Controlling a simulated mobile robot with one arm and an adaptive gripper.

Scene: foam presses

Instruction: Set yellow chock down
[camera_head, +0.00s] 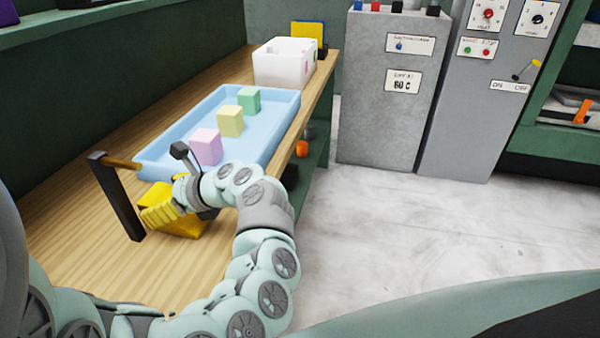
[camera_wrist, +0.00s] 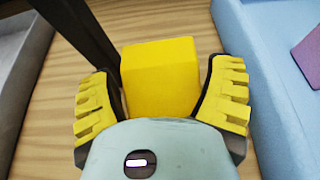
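The yellow chock (camera_head: 190,224) is at the near part of the wooden bench, just under my gripper (camera_head: 172,212), and looks set on the wood. In the wrist view the chock (camera_wrist: 160,78) lies between the two yellow-ribbed fingers of my gripper (camera_wrist: 160,85). A narrow gap shows between the chock and each fingertip, so the fingers look open around it. My palm hides the chock's near lower part.
A dark upright post (camera_head: 118,200) stands close left of my gripper. A light-blue tray (camera_head: 285,103) with pink, yellow and green blocks is just beyond. A white bin (camera_head: 280,68) stands farther back. The wooden bench (camera_head: 85,255) is clear at the near left.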

